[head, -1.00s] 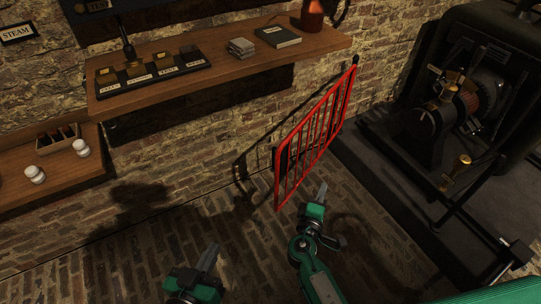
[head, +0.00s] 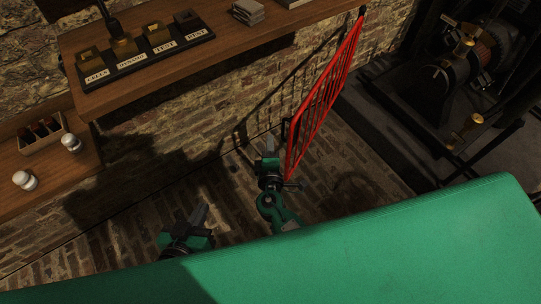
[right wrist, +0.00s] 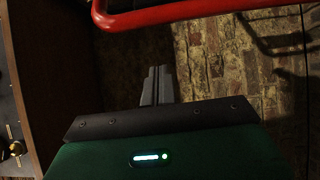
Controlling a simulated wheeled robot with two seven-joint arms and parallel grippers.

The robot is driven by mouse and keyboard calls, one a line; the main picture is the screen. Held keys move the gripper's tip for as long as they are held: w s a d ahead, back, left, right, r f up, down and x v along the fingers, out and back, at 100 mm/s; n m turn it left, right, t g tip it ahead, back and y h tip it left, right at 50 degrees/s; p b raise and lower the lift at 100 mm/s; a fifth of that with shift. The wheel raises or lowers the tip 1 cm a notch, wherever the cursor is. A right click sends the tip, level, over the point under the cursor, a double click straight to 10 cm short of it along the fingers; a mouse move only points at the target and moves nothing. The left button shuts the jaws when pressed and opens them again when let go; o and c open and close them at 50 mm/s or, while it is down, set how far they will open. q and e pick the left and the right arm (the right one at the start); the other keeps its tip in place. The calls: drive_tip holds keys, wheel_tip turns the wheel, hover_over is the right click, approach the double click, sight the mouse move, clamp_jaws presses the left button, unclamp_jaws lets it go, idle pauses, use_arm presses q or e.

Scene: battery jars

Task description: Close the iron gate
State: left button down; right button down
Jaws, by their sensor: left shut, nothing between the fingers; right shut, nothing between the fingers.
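The red iron gate (head: 322,97) stands upright in the middle of the head view. Its far end is by the wall near the shelf's right end, and its near end stands out over the brick floor. A dark fitting shows on its near post. My right gripper (head: 270,143) is shut and empty, just left of that near post; I cannot tell whether it touches. In the right wrist view, the shut fingers (right wrist: 157,82) point toward a red gate rail (right wrist: 180,14) across the top. My left gripper (head: 201,214) is shut and empty, lower left, apart from the gate.
A wooden shelf (head: 230,58) with a labelled block rack (head: 146,54) runs along the brick wall. A lower shelf (head: 70,175) holds white jars (head: 71,142). Dark machinery (head: 455,70) stands on a plinth at right. Brick floor (head: 345,180) is clear right of the gate.

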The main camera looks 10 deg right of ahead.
use_arm(q)
drive_tip(key=shift+s+a+f+g, duration=0.1)
drive_tip(key=shift+a+f+g, duration=0.1)
drive_tip(key=shift+a+g, duration=0.15)
use_arm(e)
drive_tip(key=d, duration=0.4)
drive_tip(key=shift+w, duration=0.1)
drive_tip(key=shift+d, duration=0.15)
